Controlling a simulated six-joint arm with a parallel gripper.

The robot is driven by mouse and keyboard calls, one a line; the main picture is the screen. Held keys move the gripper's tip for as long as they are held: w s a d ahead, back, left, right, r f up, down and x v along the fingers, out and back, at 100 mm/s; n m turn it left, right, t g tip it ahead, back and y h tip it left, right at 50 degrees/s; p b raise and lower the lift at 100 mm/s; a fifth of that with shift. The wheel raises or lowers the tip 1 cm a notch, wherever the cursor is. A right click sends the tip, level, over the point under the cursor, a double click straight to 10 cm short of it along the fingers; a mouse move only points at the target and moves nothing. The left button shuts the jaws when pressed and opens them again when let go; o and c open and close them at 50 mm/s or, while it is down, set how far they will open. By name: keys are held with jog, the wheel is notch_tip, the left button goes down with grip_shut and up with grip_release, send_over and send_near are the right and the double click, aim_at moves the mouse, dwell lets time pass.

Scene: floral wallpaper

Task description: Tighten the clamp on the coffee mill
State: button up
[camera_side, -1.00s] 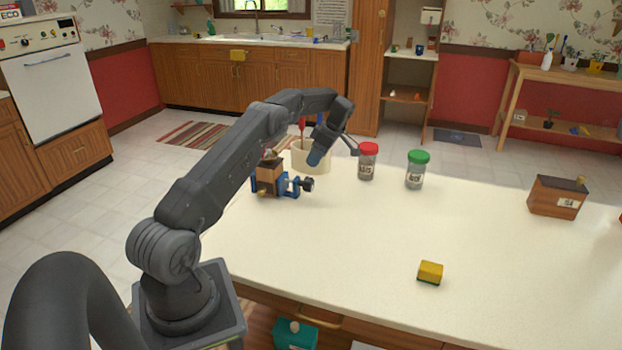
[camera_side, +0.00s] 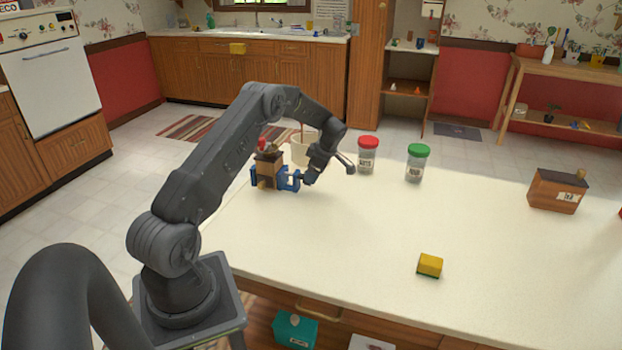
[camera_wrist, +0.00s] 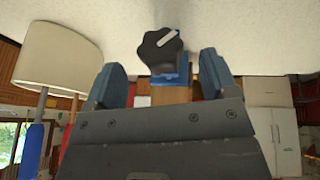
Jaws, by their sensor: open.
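The coffee mill (camera_side: 268,170) is a small wooden box with a dark top, at the far left part of the table. A blue clamp (camera_side: 290,180) sits on its right side. The clamp's black lobed knob (camera_wrist: 158,49) has a white line, slanted in the wrist view. My gripper (camera_side: 309,177) is right at the knob's end of the clamp and hides most of the knob in the side view. In the wrist view, the blue-grey fingers of my gripper (camera_wrist: 163,80) are open, one on either side of the clamp and knob axis, with nothing held between them.
A cream utensil crock (camera_side: 302,150) stands behind the mill. A red-lidded jar (camera_side: 368,157) and a green-lidded jar (camera_side: 416,164) stand to the right. A wooden box (camera_side: 556,192) and a yellow sponge (camera_side: 430,265) lie farther right. The table's middle is clear.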

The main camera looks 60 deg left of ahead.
jog(key=shift+x, duration=2.15)
jog(key=c, duration=0.9)
